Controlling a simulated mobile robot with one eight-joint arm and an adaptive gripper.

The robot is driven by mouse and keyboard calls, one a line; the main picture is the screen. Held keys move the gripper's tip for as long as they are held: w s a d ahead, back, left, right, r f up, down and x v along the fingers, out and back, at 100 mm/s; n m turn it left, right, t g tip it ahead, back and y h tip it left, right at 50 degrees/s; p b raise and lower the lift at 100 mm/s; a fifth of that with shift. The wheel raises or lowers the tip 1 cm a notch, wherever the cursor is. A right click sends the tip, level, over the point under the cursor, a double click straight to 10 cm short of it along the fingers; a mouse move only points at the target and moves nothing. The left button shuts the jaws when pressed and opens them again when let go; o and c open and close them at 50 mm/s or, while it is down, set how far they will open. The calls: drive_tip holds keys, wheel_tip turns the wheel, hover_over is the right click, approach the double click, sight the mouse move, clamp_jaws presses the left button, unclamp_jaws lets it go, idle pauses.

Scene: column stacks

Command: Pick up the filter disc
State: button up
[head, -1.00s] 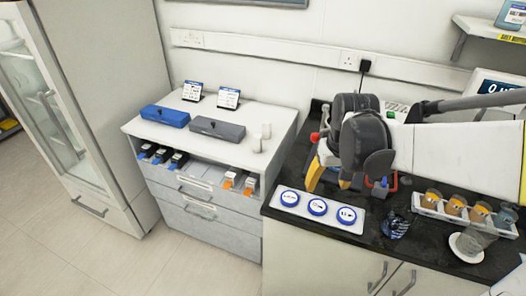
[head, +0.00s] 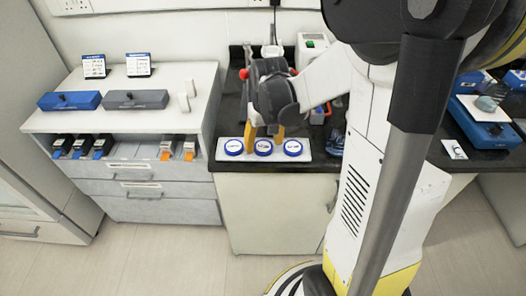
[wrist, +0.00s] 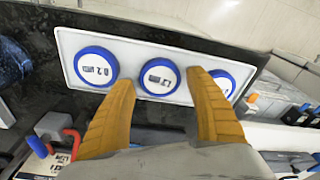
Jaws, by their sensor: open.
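Three round discs with blue rims and white labelled faces lie in a row on a white tray (head: 222,157). In the head view they are the left disc (head: 233,147), the middle disc (head: 263,148) and the right disc (head: 292,147). My gripper (head: 264,136) is open and points down at the middle disc. In the wrist view, the tan fingers (wrist: 160,80) stand either side of the middle disc (wrist: 160,76), with nothing held. The disc (wrist: 96,66) at left there reads "0.2"; a finger partly covers the right disc (wrist: 224,82). Contact cannot be told.
The tray sits at the front edge of the black counter (head: 232,120). A red-and-blue item (wrist: 60,135) stands behind it. A drawer cabinet (head: 150,185) with blue (head: 70,101) and grey (head: 136,100) boxes on top is to the left.

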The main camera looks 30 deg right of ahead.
drive_tip(key=shift+w+f, duration=0.1)
drive_tip(key=shift+f, duration=0.6)
drive_tip(key=shift+r, duration=0.1)
drive_tip(key=c, duration=0.7)
drive_tip(key=shift+o, duration=0.2)
